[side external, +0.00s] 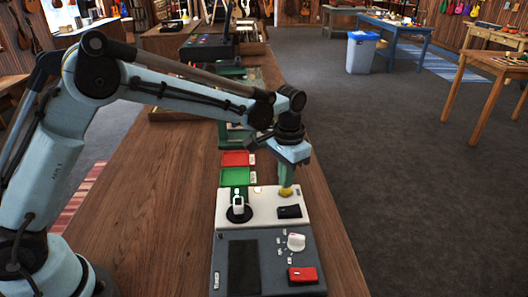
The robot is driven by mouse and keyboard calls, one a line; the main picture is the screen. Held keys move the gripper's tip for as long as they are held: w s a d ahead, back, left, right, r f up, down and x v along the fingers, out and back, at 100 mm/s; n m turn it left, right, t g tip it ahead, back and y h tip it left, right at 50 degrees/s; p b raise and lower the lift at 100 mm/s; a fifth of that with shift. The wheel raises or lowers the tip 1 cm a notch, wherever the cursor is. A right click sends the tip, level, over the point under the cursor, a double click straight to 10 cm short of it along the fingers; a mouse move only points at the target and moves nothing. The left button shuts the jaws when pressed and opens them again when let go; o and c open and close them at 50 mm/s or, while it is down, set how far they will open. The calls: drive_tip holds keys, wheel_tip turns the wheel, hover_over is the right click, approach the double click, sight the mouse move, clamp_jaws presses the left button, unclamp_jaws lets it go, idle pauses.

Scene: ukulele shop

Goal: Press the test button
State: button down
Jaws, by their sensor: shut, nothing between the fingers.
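My gripper (286,182) points straight down over the back right of a white panel (262,216) on the wooden bench. Its fingers are shut and empty. A yellow round piece (286,192) shows right under the fingertips. It looks like a button, but its label cannot be read. The tips seem to be at or just above it; whether they touch it I cannot tell. In front of it on the white panel is a black switch (290,211). To the left is a black round base with a white lever-like part (238,204).
A grey panel (223,272) in front carries a white knob (296,242), a red switch (303,275) and a dark pad (244,267). Behind the white panel lie a green tray (236,176) and a red tray (237,158). The bench (150,220) is bare on the left.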

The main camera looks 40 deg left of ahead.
drive_tip(key=shift+f, duration=0.25)
drive_tip(key=shift+f, duration=0.5)
drive_tip(key=shift+r, duration=3.8)
